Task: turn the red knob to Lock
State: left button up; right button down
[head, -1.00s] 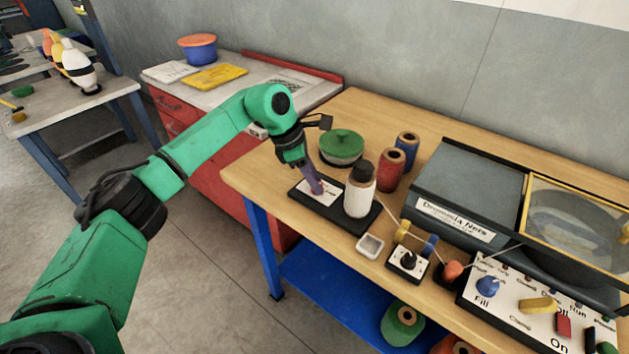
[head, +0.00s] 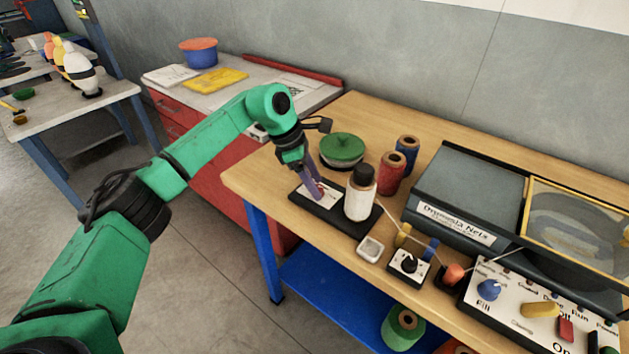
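A small red part, which looks like the red knob (head: 322,188), shows at my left gripper's fingertips. It stands over a white label on a black plate (head: 330,220) at the left end of the wooden bench. My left gripper (head: 314,187) reaches down to it with purple fingers, which partly hide the knob and the label. I cannot read the label or tell whether the fingers press on the knob. My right gripper is not in view.
A white bottle with a dark cap (head: 360,196) stands close to the right of the gripper. A green round lid (head: 342,148) and red (head: 391,174) and blue (head: 407,152) spools are behind. A black-knobbed switch box (head: 408,264) and a control panel (head: 500,310) lie to the right.

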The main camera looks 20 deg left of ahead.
pick_arm(q)
jog(key=b+v, duration=0.1)
jog(key=v, duration=1.3)
jog(key=shift+r, duration=0.3)
jog(key=shift+s+a+f, duration=0.1)
